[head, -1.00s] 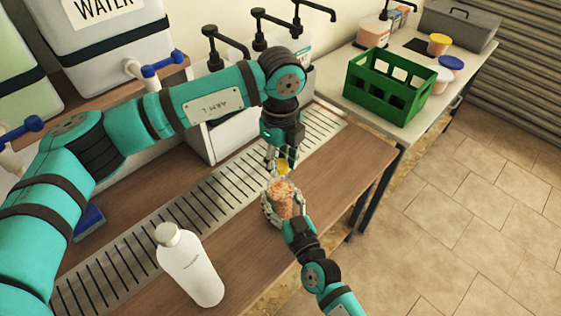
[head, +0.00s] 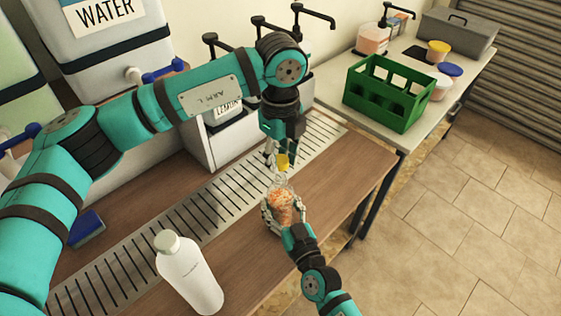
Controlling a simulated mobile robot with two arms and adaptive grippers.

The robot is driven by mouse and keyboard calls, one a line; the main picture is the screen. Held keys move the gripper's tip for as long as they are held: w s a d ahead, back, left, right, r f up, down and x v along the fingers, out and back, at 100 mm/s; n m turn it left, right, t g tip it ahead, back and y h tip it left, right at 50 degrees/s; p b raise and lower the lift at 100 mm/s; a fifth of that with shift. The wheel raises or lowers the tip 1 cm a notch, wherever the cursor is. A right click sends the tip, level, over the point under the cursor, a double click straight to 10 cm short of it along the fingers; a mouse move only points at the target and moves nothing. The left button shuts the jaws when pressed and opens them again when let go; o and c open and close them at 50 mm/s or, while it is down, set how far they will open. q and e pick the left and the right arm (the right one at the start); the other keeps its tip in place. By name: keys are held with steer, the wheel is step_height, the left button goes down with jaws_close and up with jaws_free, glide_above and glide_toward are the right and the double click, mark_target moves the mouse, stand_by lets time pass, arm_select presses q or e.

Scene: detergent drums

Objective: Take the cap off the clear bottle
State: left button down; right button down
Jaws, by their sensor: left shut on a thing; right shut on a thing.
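The clear bottle (head: 284,208) has orange contents and stands roughly upright over the front of the wooden counter. My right gripper (head: 279,212) is shut around its body from the front. The gripper fingers hide parts of both cap and bottle.
A white bottle with a pale cap (head: 190,273) stands on the counter (head: 335,185) at the front left. A slotted metal drain strip (head: 215,205) runs behind. A green crate (head: 388,95) and several tubs stand on the side table. A blue sponge (head: 87,228) lies at left.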

arm_select(q)
steer(key=shift+r, duration=0.95)
arm_select(e)
steer(key=shift+c, duration=1)
jaws_free()
